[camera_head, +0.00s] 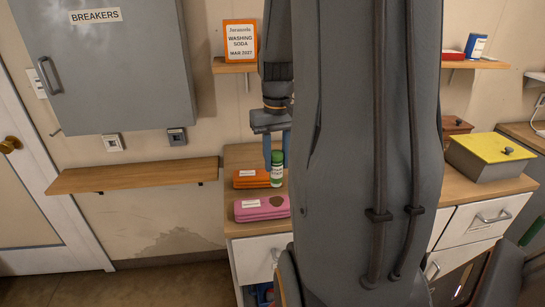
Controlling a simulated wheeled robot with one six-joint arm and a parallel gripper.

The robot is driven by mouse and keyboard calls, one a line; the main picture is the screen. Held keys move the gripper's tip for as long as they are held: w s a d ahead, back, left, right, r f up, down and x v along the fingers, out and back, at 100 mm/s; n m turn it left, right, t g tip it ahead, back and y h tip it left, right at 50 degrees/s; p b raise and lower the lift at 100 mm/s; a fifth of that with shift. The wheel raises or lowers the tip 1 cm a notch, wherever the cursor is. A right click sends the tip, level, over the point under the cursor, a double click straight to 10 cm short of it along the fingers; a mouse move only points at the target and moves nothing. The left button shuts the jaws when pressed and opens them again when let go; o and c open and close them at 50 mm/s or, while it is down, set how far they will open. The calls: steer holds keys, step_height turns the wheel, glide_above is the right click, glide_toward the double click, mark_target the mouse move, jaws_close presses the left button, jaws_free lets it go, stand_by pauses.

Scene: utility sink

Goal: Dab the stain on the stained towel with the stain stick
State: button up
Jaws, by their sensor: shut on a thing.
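My gripper (276,158) points down over the counter, its fingers shut on the stain stick (277,173), a small upright tube with green and white bands. The stick's lower end overlaps the right end of a folded orange towel (247,183) in the camera view; I cannot tell whether they touch. In front of it lies a folded pink towel (257,213) with a white label and a dark brown stain (278,201) near its right end. The stick is behind this stain and apart from it in the picture. My arm hides the counter to the right.
A yellow-lidded box (490,158) stands on the right of the wooden counter (240,155). A wall shelf (232,67) holds a washing soda box (240,40). A long, empty wooden shelf (135,176) is at left, below a grey breaker cabinet (110,75).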

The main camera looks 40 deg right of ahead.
mark_target(277, 178)
steer(key=shift+d+f+b, duration=0.1)
steer(key=shift+f+b, duration=2.55)
steer(key=shift+f, duration=0.15)
steer(key=shift+s+f, duration=0.15)
steer(key=shift+f, duration=0.45)
stand_by(0.9)
steer(key=shift+r, duration=0.1)
step_height(277, 178, up, 7)
steer(key=p, duration=0.7)
stand_by(0.7)
